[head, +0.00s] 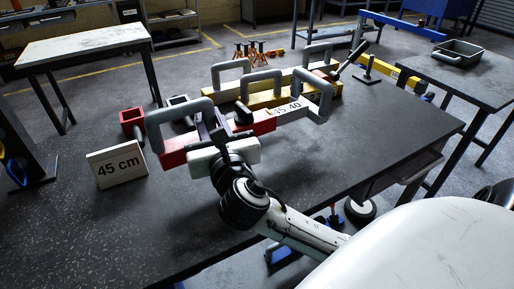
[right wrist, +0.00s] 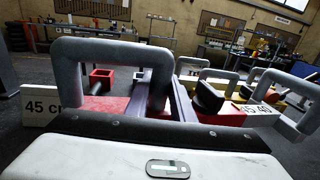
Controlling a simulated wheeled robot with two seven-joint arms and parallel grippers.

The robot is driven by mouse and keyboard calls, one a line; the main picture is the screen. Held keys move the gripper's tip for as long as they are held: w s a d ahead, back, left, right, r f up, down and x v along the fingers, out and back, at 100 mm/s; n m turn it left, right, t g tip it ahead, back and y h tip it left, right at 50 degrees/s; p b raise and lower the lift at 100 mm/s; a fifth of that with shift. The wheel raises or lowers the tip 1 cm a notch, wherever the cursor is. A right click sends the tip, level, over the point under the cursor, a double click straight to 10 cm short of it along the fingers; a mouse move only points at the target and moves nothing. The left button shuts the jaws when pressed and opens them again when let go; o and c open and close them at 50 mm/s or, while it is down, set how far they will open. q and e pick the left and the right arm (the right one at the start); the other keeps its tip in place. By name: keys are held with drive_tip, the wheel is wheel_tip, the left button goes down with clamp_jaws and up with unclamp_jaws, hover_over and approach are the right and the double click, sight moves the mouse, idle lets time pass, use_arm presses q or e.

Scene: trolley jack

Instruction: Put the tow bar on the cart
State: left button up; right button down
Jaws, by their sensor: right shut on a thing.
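A red bar (head: 263,123) with a white label reading "L 35-40" and grey loop handles appears to be the tow bar. It lies over the dark table, and it also shows in the right wrist view (right wrist: 227,115). My right gripper (head: 222,133) is shut on the bar's middle, between the handles; its fingers hide that part. I cannot tell whether the bar touches the table. Yellow bars (head: 265,99) with similar grey handles lie just behind it. No cart can be made out with certainty. My left gripper is not in view.
A "45 cm" sign (head: 117,165) and a red square socket (head: 132,117) stand left of the bar. The near left of the dark table (head: 130,225) is clear. A second table with a grey tray (head: 458,52) stands at the right; a pale-topped table (head: 85,45) is back left.

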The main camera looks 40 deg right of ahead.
sight(200, 99)
drive_tip(key=shift+h, duration=0.4)
drive_tip(key=w+r, duration=0.1)
drive_tip(key=w+b, duration=0.1)
drive_tip(key=w+r, duration=0.1)
drive_tip(key=shift+w+d+r, duration=0.3)
drive_tip(key=shift+w+d, duration=0.1)
drive_tip(key=shift+w+r, duration=0.15)
drive_tip(key=shift+w, duration=0.1)
wheel_tip(200, 99, down, 9)
drive_tip(key=b, duration=0.3)
drive_tip(key=shift+w, duration=0.1)
drive_tip(key=shift+f+b, duration=0.3)
drive_tip(key=shift+f, duration=0.05)
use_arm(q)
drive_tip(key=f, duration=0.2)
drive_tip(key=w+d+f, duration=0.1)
